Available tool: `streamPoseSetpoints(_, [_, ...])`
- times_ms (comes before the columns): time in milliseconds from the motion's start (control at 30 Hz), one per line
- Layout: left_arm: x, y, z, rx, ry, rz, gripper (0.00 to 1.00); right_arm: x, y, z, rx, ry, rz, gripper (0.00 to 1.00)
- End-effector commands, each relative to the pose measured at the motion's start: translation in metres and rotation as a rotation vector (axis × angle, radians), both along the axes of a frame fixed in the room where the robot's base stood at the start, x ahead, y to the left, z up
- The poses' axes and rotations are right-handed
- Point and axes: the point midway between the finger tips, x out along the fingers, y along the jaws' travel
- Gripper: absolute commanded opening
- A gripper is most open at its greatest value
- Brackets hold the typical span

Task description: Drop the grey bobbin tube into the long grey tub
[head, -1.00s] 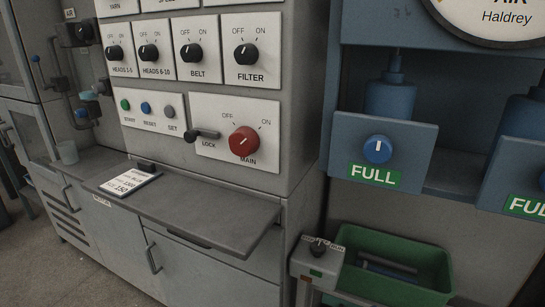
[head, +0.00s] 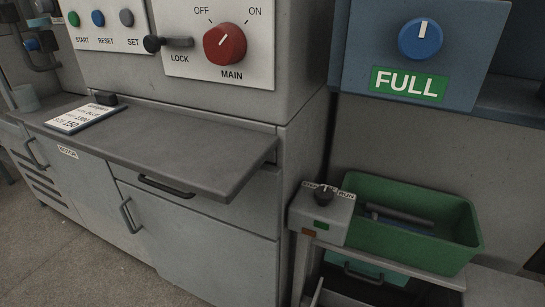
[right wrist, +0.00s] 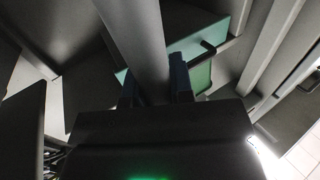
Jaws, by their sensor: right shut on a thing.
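In the right wrist view my right gripper (right wrist: 155,88) is shut on a grey bobbin tube (right wrist: 138,40), which runs up out of the top of the picture. Neither gripper shows in the head view. I cannot clearly make out the long grey tub; a grey edge (head: 335,298) at the bottom of the head view, under the stand, may be part of it.
A green bin (head: 455,255) holding a grey tube (head: 400,214) and something blue stands beside a small control box (head: 322,215). A teal box (head: 375,268) with a dark handle sits below. A grey shelf (head: 175,150) juts out at left.

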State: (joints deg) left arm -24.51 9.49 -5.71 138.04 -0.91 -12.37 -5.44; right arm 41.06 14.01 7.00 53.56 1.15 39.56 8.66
Motion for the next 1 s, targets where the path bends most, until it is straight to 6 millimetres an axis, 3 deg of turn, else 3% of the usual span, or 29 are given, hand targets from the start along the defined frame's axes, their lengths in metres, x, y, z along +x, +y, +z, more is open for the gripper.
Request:
streamPoseSetpoints(33, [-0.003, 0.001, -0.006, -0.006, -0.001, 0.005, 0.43, -0.005, 0.0, -0.015, 0.0, 0.012, 0.001, 0.0])
streamPoseSetpoints(300, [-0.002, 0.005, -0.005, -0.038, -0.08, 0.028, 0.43, -0.005, 0.0, -0.041, 0.0, 0.012, 0.001, 0.0])
streamPoseSetpoints(800, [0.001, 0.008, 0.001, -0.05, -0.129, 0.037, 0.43, 0.0, 0.0, -0.044, 0.0, 0.001, 0.001, 0.0])
streamPoseSetpoints(833, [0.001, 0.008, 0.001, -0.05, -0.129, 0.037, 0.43, 0.0, 0.0, -0.044, 0.0, 0.001, 0.001, 0.23])
streamPoseSetpoints(1000, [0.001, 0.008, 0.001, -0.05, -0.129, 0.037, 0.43, -0.001, 0.0, -0.044, 0.0, 0.002, 0.001, 0.49])
